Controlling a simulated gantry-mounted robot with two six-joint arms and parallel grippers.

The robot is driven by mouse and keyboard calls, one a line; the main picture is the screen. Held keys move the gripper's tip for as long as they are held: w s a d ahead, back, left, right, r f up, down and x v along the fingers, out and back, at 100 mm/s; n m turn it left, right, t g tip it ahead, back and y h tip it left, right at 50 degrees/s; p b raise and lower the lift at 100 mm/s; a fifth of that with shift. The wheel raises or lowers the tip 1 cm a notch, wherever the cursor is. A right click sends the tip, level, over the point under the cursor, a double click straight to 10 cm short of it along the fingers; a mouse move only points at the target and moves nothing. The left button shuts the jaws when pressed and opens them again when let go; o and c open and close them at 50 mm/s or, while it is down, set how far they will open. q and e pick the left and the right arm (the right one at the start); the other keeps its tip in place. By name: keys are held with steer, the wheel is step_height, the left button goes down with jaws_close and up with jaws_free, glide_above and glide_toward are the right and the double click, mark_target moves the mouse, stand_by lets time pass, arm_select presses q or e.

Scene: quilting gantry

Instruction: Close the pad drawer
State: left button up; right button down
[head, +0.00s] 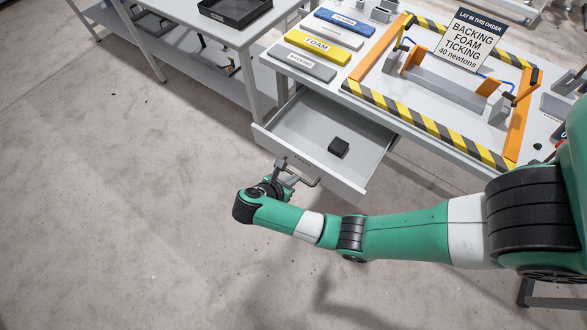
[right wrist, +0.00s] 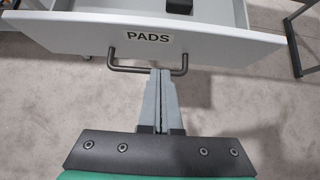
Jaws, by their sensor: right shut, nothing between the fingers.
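The pad drawer (head: 290,112) is a light grey drawer pulled out from under the white table, with a small black block (head: 339,147) inside. Its front panel shows in the right wrist view (right wrist: 225,45), with a "PADS" label (right wrist: 148,37) and a dark bar handle (right wrist: 120,68) below it. My right gripper (head: 285,170) is at the drawer front by the handle. In the right wrist view its fingers (right wrist: 160,75) are shut together with their tips at the handle bar. I cannot tell whether they touch it. My left gripper is not in view.
The white table carries labelled slabs, including a yellow foam one (head: 318,46), a striped frame (head: 430,121) and an order sign (head: 467,40). A second table with a black tray (head: 235,12) stands at the upper left. Open concrete floor lies in front of the drawer.

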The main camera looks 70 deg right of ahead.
mark_target(308, 171)
steer(key=b+x, duration=0.1)
steer(key=x, duration=0.7)
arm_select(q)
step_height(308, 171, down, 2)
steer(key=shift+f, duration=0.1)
arm_select(e)
steer(key=shift+r, duration=0.1)
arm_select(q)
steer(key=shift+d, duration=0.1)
